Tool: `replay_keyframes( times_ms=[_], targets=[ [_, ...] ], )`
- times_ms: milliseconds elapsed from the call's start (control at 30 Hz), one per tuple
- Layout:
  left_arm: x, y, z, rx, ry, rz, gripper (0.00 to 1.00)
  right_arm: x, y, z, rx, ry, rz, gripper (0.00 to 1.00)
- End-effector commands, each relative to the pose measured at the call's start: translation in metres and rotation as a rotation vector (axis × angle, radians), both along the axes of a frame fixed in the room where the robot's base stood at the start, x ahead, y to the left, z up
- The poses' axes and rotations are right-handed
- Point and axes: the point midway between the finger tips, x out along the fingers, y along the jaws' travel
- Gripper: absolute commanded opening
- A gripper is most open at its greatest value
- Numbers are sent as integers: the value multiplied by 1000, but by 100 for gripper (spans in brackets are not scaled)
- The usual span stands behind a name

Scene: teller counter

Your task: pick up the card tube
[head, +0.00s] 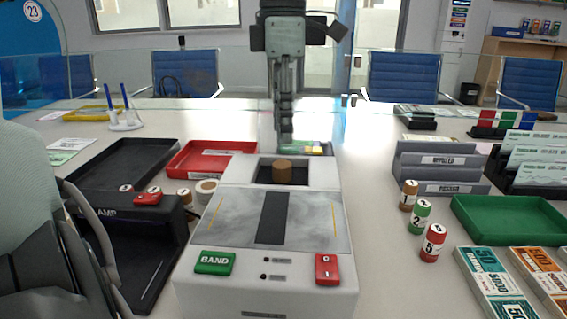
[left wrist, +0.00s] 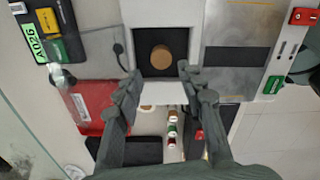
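The card tube looks to be the short brown cylinder (head: 282,172) standing in the dark square recess at the back of the white banding machine (head: 265,283). In the left wrist view its round brown end (left wrist: 161,58) shows inside the black recess. My left gripper (head: 285,140) hangs pointing down, just behind and above the recess in the head view. In the left wrist view its fingers (left wrist: 159,71) are spread apart with nothing between them, and the tube appears just beyond the tips. The tube's lower part is hidden in the recess. My right gripper is not in view.
A red tray (head: 196,160) and black trays stand left of the machine, near a small white roll (head: 206,190). Labelled coin rolls (head: 420,217), a grey divider rack (head: 440,168), a green tray (head: 508,220) and banknote stacks (head: 495,283) stand right. A glass screen runs behind.

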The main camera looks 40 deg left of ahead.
Motion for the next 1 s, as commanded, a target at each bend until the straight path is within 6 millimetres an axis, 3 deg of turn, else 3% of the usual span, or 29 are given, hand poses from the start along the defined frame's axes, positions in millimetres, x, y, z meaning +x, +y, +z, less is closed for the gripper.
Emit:
replay_keyframes(
  times_ms=[600, 800, 1000],
  targets=[
    [-2, 1, -73, -1, 3, -1, 39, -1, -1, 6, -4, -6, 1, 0],
    [-1, 1, -74, -1, 1, 0, 39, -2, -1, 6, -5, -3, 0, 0],
    [-1, 1, -74, -1, 1, 0, 18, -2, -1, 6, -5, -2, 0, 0]
  ],
)
